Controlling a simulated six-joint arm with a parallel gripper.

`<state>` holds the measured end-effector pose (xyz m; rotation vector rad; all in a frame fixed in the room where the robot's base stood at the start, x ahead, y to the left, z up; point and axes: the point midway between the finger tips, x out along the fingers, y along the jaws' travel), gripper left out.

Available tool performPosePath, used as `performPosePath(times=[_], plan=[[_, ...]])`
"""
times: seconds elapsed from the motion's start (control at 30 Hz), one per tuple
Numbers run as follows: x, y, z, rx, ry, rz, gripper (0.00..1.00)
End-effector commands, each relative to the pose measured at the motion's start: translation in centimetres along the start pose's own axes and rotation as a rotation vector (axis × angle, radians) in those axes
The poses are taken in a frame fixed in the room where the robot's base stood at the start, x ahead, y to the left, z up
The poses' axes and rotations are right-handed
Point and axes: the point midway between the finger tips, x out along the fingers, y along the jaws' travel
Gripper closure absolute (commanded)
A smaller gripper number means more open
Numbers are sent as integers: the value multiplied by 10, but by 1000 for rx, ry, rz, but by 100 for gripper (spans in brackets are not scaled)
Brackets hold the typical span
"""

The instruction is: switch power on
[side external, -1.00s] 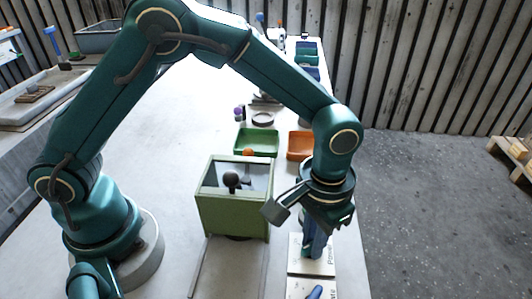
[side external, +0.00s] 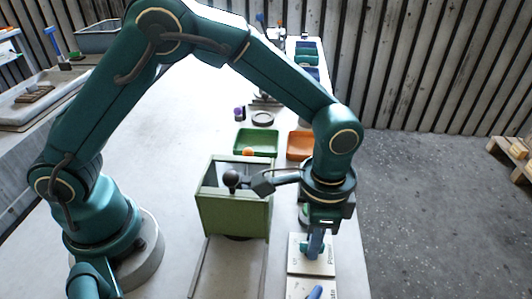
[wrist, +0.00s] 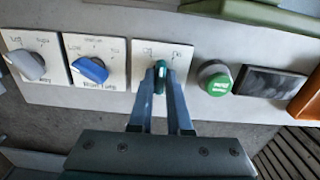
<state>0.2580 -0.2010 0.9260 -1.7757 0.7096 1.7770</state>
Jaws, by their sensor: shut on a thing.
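The power plate (side external: 326,266) is a pale square on the table's right side, with "Power" lettering on its edge. In the wrist view the plate (wrist: 178,57) has two small labels at its far edge, too blurred to read surely. A teal knob (wrist: 161,73) stands on it, upright in the picture between the labels. My gripper (wrist: 160,82) is shut on this knob, one finger on each side, hiding part of it.
Beside the plate are a blue knob (wrist: 90,69), a pale grey knob (wrist: 27,65), a green push button (wrist: 217,84) and a dark display (wrist: 270,83). A green housing (side external: 233,214) stands close left of my wrist. Green (side external: 256,142) and orange (side external: 299,145) trays lie behind.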

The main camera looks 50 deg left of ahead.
Motion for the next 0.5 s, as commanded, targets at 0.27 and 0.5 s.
performPosePath(times=[0.27, 0.5], plan=[[-1, 0, -1, 249, 4, -1, 100], [-1, 0, -1, 256, 4, -1, 100]])
